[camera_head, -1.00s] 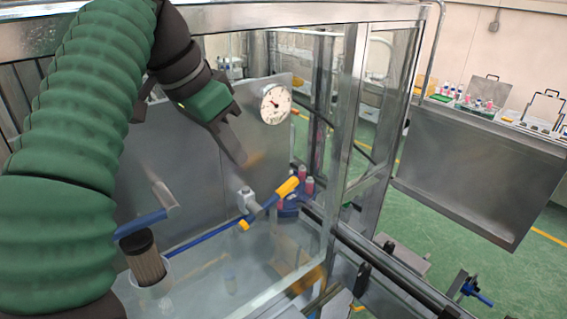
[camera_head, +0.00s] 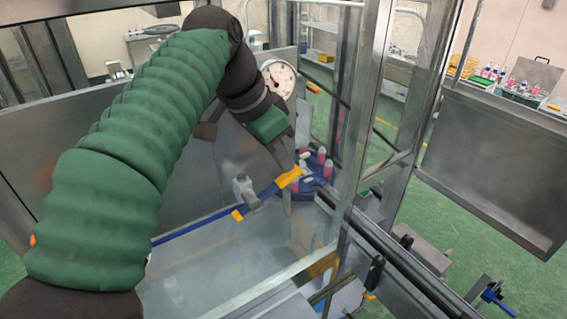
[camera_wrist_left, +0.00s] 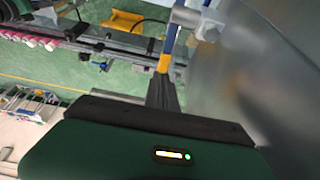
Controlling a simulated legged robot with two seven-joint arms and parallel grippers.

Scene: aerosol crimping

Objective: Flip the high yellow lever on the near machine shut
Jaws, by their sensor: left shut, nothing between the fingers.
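The yellow lever end (camera_head: 289,178) sits at the upper right end of a slanting blue bar (camera_head: 195,226) inside the near machine. A grey metal joint (camera_head: 245,191) holds the bar midway. My left gripper (camera_head: 287,163) is shut and empty, pointing down, with its tips right at the yellow end; whether they touch it I cannot tell. In the left wrist view, the yellow end (camera_wrist_left: 165,62) shows just beyond the shut fingers (camera_wrist_left: 162,92). My right gripper is not in view.
A pressure gauge (camera_head: 279,79) is mounted behind my left wrist. A metal frame post (camera_head: 357,130) stands right of the lever. Pink-and-white cans (camera_head: 321,156) sit on a blue holder close behind it. A conveyor rail (camera_head: 400,262) runs toward the front right.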

